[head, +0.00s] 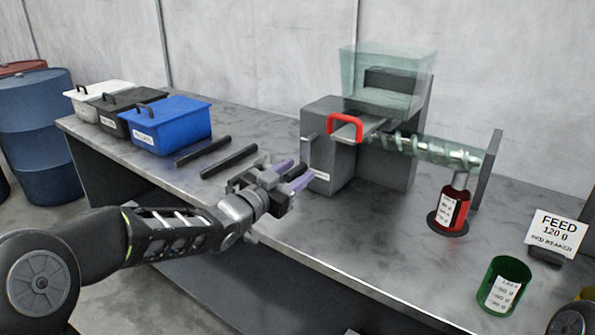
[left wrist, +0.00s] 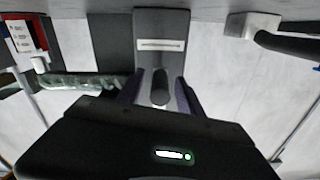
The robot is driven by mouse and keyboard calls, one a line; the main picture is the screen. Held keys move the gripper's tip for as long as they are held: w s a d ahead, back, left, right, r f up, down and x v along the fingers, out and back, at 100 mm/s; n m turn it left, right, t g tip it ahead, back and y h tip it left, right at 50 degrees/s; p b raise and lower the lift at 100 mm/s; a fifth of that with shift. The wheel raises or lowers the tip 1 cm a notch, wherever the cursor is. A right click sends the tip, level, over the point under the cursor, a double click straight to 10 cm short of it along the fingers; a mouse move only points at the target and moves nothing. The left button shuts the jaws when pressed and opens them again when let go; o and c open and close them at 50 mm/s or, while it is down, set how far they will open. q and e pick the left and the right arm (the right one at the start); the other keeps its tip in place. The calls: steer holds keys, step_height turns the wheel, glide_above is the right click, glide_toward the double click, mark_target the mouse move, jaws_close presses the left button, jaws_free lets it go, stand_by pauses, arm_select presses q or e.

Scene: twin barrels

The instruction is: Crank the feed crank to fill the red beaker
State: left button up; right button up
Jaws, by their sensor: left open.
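The feeder is a grey housing (head: 385,150) with a clear hopper (head: 375,80) and a clear screw tube (head: 420,148). The red beaker (head: 449,208) stands upright on a dark disc under the tube's spout; it also shows in the left wrist view (left wrist: 24,38). My left gripper (head: 297,178) is open in front of the labelled grey box. In the left wrist view, a dark cylinder, apparently the feed crank's grip (left wrist: 160,88), lies between the open fingers (left wrist: 160,95). Contact cannot be made out. The crank's arm is not clear.
A red handle (head: 345,118) juts out below the hopper. A green beaker (head: 503,285) and a sign reading "FEED 120 g RED BEAKER" (head: 557,232) stand at right. A blue bin (head: 170,124) and two dark bars (head: 228,160) lie at left. The front middle table is clear.

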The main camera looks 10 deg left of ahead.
arm_select(q)
steer(key=shift+w+d, duration=0.15)
steer(key=shift+w, duration=0.25)
steer(key=shift+c, duration=0.3)
jaws_close()
stand_by(0.9)
